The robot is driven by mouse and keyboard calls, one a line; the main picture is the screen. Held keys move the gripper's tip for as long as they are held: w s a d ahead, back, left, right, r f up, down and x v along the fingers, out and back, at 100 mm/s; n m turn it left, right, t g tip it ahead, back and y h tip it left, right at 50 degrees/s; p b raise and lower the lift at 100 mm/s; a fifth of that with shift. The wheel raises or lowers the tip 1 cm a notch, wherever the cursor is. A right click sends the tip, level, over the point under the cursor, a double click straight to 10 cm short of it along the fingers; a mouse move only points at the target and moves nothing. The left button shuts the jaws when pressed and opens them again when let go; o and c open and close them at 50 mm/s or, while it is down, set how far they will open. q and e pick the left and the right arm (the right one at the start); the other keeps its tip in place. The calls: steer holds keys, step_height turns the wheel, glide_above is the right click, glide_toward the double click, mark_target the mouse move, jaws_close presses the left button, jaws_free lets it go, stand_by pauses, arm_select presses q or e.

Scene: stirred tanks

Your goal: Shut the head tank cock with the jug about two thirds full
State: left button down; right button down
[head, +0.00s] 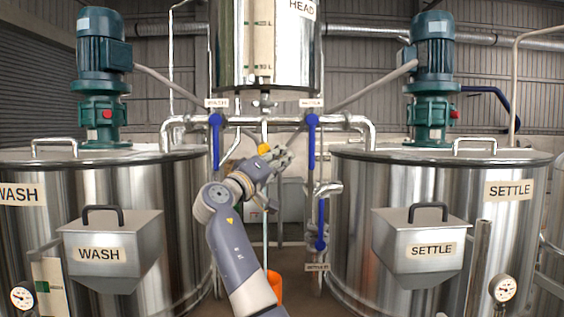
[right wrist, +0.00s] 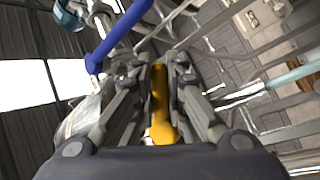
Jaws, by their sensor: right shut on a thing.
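The steel head tank (head: 265,50), marked HEAD with a level strip on its front, hangs at the top centre. A thin pipe drops below it. A small yellow cock handle (head: 264,149) shows at that pipe, at my right gripper (head: 280,160). In the right wrist view the yellow handle (right wrist: 161,110) lies between the two fingers of my right gripper (right wrist: 165,75), which is shut on it. An orange thing, perhaps the jug (head: 274,286), shows low down, mostly hidden behind my right forearm; its level cannot be seen. My left gripper is not in view.
Blue-handled valves (head: 215,140) and (head: 312,140) flank the centre pipe, with another blue handle (head: 321,225) lower right. The wash tank (head: 150,185) stands left and the settle tank (head: 360,185) right, leaving a narrow gap around my arm.

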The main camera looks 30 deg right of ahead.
steer(key=shift+f, duration=0.15)
steer(key=c, duration=1.6)
jaws_free()
steer(key=shift+c, duration=0.2)
steer(key=v, duration=1.2)
steer(key=shift+c, duration=0.2)
